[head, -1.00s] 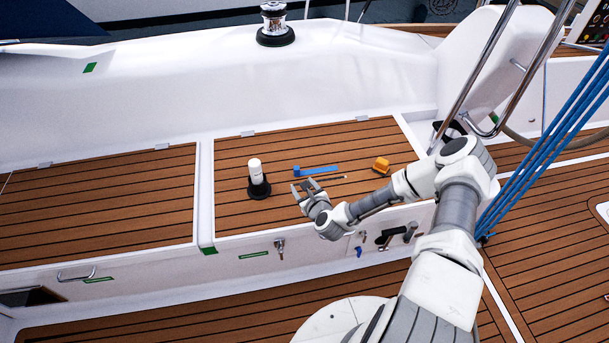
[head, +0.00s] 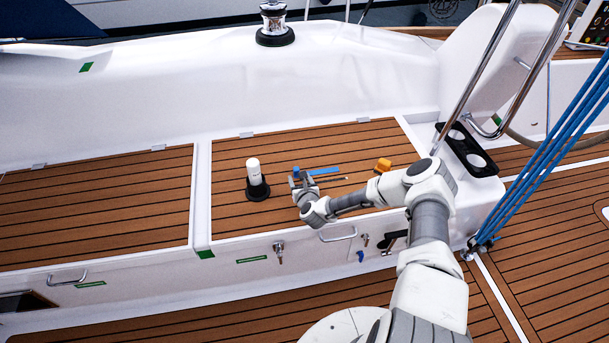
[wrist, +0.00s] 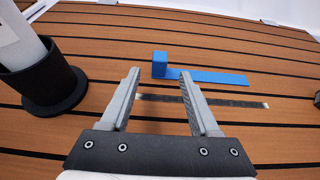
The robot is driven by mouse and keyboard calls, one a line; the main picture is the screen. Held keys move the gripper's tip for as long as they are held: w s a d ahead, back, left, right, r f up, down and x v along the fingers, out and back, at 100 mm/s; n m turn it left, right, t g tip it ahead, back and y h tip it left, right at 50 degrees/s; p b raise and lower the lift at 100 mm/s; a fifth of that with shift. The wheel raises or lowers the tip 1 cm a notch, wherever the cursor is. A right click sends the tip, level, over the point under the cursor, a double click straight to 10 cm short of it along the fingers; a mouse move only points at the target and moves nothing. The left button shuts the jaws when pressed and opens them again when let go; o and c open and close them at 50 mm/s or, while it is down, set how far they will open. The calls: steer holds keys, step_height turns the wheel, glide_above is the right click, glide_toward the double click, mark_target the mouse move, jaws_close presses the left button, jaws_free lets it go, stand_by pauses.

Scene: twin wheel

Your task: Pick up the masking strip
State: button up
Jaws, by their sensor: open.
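The likely masking strip is a flat blue strip with a raised blue block at its left end. It lies on the teak seat in the head view (head: 325,171) and the wrist view (wrist: 215,77). My gripper (head: 303,179) is open and empty in front of its left end. In the wrist view the gripper (wrist: 159,75) has its fingers apart, with the blue block just beyond the fingertips. I cannot tell its height above the seat. The fingers partly cover a thin dark strip (wrist: 235,103) nearer than the blue one.
A white cylinder (head: 254,167) stands in a black holder (head: 258,190) left of my gripper, also close in the wrist view (wrist: 45,85). An orange object (head: 383,165) lies to the right. The teak seat (head: 300,140) is clear behind the blue strip.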

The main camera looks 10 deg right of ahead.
mark_target(297, 176)
steer(key=shift+b+x, duration=1.1)
steer(key=shift+x, duration=1.8)
steer(key=shift+r, duration=0.2)
jaws_close()
